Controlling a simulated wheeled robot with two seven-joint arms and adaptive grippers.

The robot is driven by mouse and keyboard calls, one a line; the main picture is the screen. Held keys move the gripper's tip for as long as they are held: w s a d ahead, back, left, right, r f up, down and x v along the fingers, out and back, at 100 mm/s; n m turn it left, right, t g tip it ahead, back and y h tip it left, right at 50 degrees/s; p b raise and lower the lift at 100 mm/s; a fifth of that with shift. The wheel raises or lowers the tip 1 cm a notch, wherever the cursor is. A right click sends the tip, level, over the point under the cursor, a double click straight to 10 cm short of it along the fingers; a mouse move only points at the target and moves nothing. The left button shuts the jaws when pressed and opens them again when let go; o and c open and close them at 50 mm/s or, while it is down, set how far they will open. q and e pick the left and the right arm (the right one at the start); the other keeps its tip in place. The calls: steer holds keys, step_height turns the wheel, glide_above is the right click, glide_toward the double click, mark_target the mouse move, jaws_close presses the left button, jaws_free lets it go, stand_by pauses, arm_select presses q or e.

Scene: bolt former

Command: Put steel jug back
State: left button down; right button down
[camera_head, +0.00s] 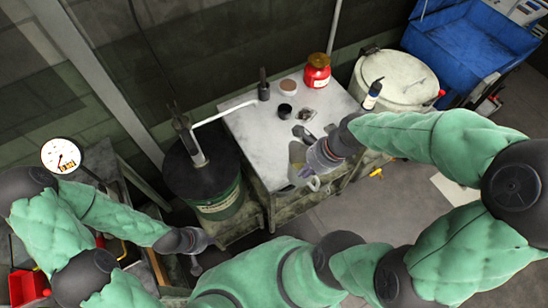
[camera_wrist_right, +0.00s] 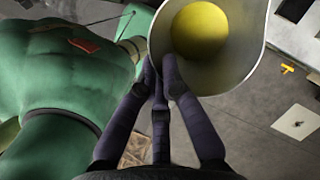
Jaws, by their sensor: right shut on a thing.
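The steel jug (camera_head: 298,157) is at the front edge of the grey-white table in the head view. My right gripper (camera_head: 318,156) is shut on it. In the right wrist view the jug (camera_wrist_right: 243,55) shows its open mouth, with something round and yellow inside. The dark fingers of my right gripper (camera_wrist_right: 160,75) meet at the jug's near side. I cannot tell whether the jug touches the table. My left gripper (camera_head: 194,258) is low at the left, far from the jug, and its fingers are too small to read.
The table (camera_head: 250,130) holds a red can (camera_head: 317,72), a black cup (camera_head: 285,111) and a dark bottle (camera_head: 263,86). A green-black drum (camera_head: 218,200) stands left of it. A pale lidded drum (camera_head: 405,77) and a blue bin (camera_head: 460,55) stand right. Its left-middle top is clear.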

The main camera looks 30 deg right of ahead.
mark_target(293, 152)
steer(key=w+f, duration=0.1)
steer(key=w, duration=0.2)
steer(key=w+f+b, duration=0.1)
steer(key=w+f, duration=0.1)
steer(key=w, duration=0.1)
steer(key=w+d+f+b, duration=0.1)
steer(key=w, duration=0.2)
steer(key=shift+f, duration=0.3)
steer(key=w+f+b, duration=0.3)
steer(key=w+f, duration=0.1)
steer(key=f, duration=0.4)
steer(key=shift+w+d+f, duration=0.2)
steer(key=shift+w+d, duration=0.15)
steer(key=shift+f, duration=0.15)
steer(key=c, duration=1.4)
jaws_free()
